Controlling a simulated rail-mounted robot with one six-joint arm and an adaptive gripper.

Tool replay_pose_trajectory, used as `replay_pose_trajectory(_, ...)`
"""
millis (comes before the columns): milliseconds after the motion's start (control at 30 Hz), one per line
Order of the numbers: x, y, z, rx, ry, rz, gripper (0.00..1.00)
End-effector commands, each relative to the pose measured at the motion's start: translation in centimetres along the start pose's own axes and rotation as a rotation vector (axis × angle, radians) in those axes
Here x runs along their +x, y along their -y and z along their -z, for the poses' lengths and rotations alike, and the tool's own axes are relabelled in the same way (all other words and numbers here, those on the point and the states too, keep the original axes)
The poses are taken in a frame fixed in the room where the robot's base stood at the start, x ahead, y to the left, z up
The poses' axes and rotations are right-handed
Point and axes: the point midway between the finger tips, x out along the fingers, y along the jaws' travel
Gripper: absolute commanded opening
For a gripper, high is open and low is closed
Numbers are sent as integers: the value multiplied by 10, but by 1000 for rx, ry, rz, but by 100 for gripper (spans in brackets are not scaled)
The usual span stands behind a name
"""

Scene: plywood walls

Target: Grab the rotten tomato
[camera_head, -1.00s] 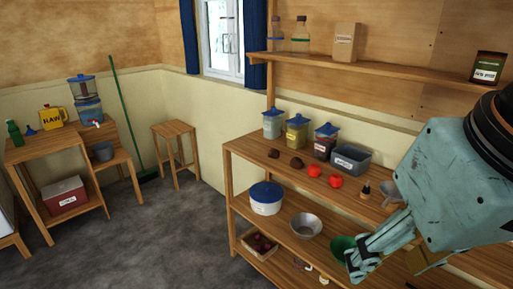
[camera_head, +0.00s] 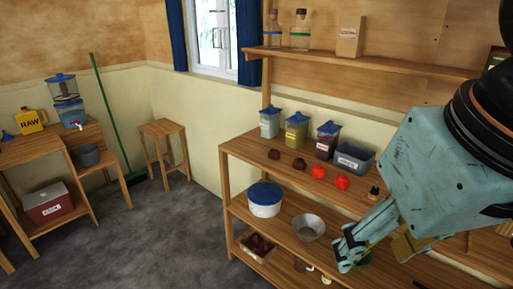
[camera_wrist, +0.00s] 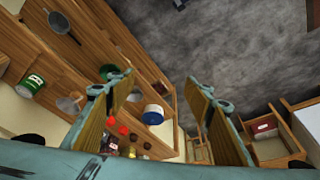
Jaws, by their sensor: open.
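Two dark brown, round lumps, the left one (camera_head: 274,154) and the right one (camera_head: 299,163), sit on the upper board of the wooden shelf unit; they may be rotten tomatoes. Two bright red tomatoes, one (camera_head: 318,171) and another (camera_head: 341,182), sit to their right on the same board. My gripper (camera_head: 372,248) is open and empty, in front of the shelf unit, to the right of and apart from the lumps. It also shows in the wrist view (camera_wrist: 152,80).
Lidded jars (camera_head: 297,132) and a grey bin (camera_head: 354,158) stand behind the lumps and tomatoes. A small dark bottle (camera_head: 374,193) stands to the right. A white tub (camera_head: 265,200) and metal bowl (camera_head: 308,227) sit below. Open floor (camera_head: 160,240) lies left.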

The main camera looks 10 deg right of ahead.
Motion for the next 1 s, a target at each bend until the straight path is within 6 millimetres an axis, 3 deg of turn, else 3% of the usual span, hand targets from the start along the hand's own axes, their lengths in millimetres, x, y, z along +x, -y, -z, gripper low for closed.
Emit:
replay_pose_trajectory(267,0,0,2,0,0,0,48)
replay_pose_trajectory(467,-2,-1,16,2,-3,-2,48)
replay_pose_trajectory(667,-2,-2,47,6,-8,-7,48)
replay_pose_trajectory(1000,3,-6,121,15,-25,-19,48)
